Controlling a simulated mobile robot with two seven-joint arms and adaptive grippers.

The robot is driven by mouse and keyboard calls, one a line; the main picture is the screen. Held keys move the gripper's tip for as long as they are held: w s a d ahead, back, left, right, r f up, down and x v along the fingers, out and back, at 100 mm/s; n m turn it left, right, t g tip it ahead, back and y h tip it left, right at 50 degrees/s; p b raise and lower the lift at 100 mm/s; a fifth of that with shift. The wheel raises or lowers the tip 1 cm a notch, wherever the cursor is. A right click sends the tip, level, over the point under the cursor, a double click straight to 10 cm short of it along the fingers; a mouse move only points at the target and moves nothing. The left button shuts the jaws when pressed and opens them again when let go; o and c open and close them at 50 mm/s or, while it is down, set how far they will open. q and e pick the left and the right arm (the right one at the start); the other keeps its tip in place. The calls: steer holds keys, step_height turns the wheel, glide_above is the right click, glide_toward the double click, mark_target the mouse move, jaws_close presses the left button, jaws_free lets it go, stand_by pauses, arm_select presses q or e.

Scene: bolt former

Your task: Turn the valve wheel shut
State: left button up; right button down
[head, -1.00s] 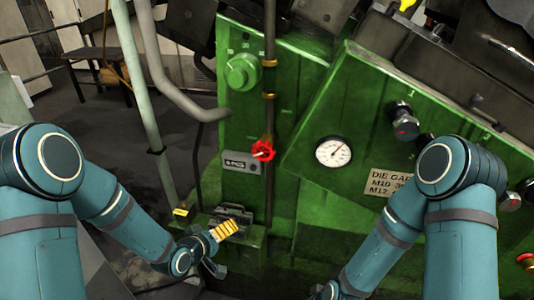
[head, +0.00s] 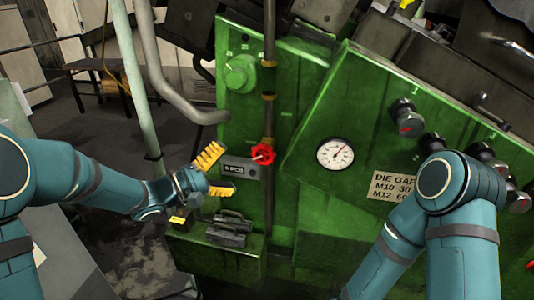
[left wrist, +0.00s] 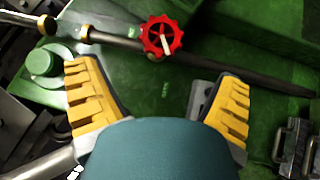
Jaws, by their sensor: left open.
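The valve wheel (head: 263,155) is a small red handwheel on a thin vertical pipe in front of the green machine. In the left wrist view the red wheel (left wrist: 161,36) sits beyond the fingertips, near the top, between the two fingers. My left gripper (head: 218,171) has yellow ridged fingers, spread open and empty, a little to the left of the wheel and apart from it. It also shows open in the left wrist view (left wrist: 160,75). My right gripper is outside the head view; only my right arm shows.
A pressure gauge (head: 335,154) and a die gap plate (head: 393,187) are on the green panel right of the wheel. A green knob (head: 241,74) is above left. A grey pipe (head: 140,90) stands at left.

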mark_target(258, 156)
arm_select(q)
steer(key=b+x, duration=0.1)
steer(key=x, duration=1)
steer(key=shift+w+d, duration=0.1)
steer(key=c, duration=1.2)
